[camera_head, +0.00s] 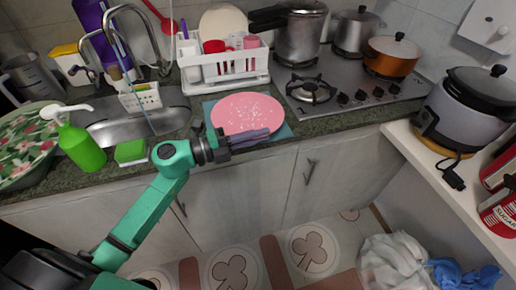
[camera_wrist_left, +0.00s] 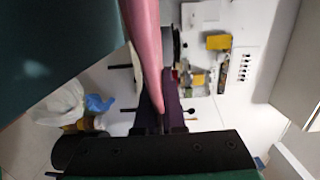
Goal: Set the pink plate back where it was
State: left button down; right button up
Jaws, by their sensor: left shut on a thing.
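The pink plate (camera_head: 245,110), with white specks on its upper face, is over the blue-grey mat (camera_head: 284,131) on the counter in front of the dish rack. Whether it touches the mat or hangs just above it, I cannot tell. My left gripper (camera_head: 262,135) is at the plate's near edge and shut on it. In the left wrist view the plate (camera_wrist_left: 145,40) shows edge-on, its rim running between the dark fingers (camera_wrist_left: 164,108). My right gripper is not in view.
A white dish rack (camera_head: 225,75) with cups stands right behind the plate. The stove (camera_head: 345,98) with pots is to the right. The sink (camera_head: 150,122), green soap bottle (camera_head: 82,148) and green sponge (camera_head: 130,152) are to the left. The counter's front edge runs below my gripper.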

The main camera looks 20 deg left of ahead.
pick_arm(q)
notch_tip(320, 180, down, 4)
jog(key=shift+w+f, duration=0.1)
jog(key=shift+f, duration=0.25)
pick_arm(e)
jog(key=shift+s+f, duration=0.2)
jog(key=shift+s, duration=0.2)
pick_arm(q)
jog(key=shift+f+b, duration=0.2)
jog(key=shift+b, duration=0.1)
jog(key=c, duration=1)
grip_release()
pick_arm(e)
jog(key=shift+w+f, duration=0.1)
pick_arm(q)
jog(key=shift+r, duration=0.1)
